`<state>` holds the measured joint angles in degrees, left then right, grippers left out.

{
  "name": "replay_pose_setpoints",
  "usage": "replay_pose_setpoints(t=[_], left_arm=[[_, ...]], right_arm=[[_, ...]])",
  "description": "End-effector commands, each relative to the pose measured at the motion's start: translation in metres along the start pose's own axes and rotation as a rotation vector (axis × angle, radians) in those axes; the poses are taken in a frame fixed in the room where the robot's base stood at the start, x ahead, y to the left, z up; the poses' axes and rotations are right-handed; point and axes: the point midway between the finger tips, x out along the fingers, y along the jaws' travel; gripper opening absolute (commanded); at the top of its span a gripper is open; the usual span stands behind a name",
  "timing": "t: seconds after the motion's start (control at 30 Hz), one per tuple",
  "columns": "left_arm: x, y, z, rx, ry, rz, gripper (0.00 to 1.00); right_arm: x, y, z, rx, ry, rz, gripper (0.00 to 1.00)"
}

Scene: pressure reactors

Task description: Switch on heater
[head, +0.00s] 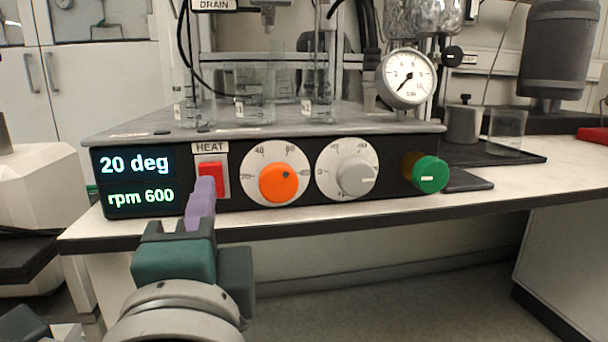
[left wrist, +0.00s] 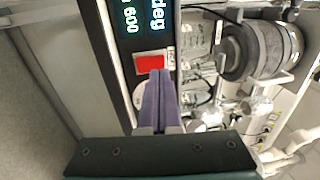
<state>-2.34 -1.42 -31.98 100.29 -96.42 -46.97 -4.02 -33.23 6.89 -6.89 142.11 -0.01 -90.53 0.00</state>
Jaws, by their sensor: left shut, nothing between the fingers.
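The heater unit (head: 300,197) has a black front panel with a display (head: 137,180) reading "20 deg" and "rpm 600". The red HEAT switch (head: 211,176) sits on the panel just right of the display, under a HEAT label. It also shows in the left wrist view (left wrist: 151,66). My left gripper (head: 205,184) is shut with its purple fingers together and empty. Its fingertips are in front of the switch's lower part and hide some of it. In the left wrist view the fingertips (left wrist: 158,76) overlap the switch's edge; I cannot tell whether they touch it. My right gripper is not in view.
An orange knob (head: 280,183), a grey knob (head: 356,179) and a green knob (head: 430,174) are to the right on the panel. Glass beakers (head: 255,95) and a pressure gauge (head: 406,78) stand above.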

Motion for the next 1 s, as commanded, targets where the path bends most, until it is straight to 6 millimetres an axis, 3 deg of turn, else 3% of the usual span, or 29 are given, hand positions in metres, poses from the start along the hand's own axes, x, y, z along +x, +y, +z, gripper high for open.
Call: replay_pose_setpoints(t=[0.23, 0.67, 1.0], left_arm=[[0.027, 0.000, 0.000, -0.001, 0.000, 0.000, 0.00], [0.030, -0.001, 0.000, -0.001, 0.000, 0.003, 0.00], [0.043, -0.015, 0.000, -0.001, 0.000, 0.166, 0.00]], right_arm=[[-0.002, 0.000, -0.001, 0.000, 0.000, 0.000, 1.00], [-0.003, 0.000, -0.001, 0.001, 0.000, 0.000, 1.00], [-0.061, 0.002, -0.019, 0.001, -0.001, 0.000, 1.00]])
